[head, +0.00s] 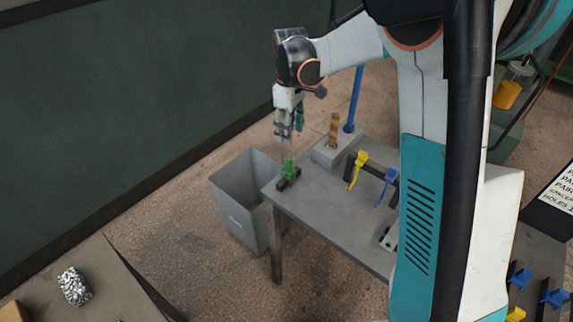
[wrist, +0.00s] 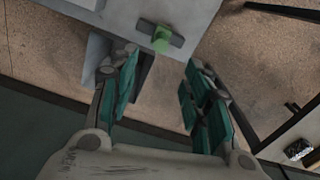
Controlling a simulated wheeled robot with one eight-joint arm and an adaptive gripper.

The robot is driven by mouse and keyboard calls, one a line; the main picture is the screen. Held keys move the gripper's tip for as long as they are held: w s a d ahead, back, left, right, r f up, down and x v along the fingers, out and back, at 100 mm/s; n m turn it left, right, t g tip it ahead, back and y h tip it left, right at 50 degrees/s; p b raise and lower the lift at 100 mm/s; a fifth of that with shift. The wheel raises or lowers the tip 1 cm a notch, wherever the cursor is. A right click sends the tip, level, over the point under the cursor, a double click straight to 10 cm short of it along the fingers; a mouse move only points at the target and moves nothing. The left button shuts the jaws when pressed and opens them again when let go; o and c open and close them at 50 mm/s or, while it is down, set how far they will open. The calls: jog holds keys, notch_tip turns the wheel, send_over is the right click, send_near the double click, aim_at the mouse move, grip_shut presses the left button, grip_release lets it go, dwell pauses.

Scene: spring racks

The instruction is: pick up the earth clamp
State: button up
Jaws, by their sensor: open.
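The green clamp (head: 289,168), which looks like the earth clamp, stands on a short dark bar at the near-left corner of the grey table. In the wrist view the green clamp (wrist: 161,38) shows at the top, seen from above, ahead of the gap between my fingers. My gripper (head: 287,138) points down above it in the head view, with space between fingertips and clamp. In the wrist view my gripper (wrist: 161,60) has its two teal-padded fingers wide apart with nothing between them. The fingers do not touch the clamp.
A grey bin (head: 237,197) stands at the table's left.

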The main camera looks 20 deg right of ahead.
aim_at(289, 163)
notch_tip(289, 163, down, 9)
jog(key=shift+w+r+b, duration=0.1)
jog(key=shift+b, duration=1.1)
jog(key=shift+f+b, duration=1.2)
jog(key=shift+f, duration=1.55)
jog(key=shift+r, duration=0.1)
jog(key=c, duration=1.1)
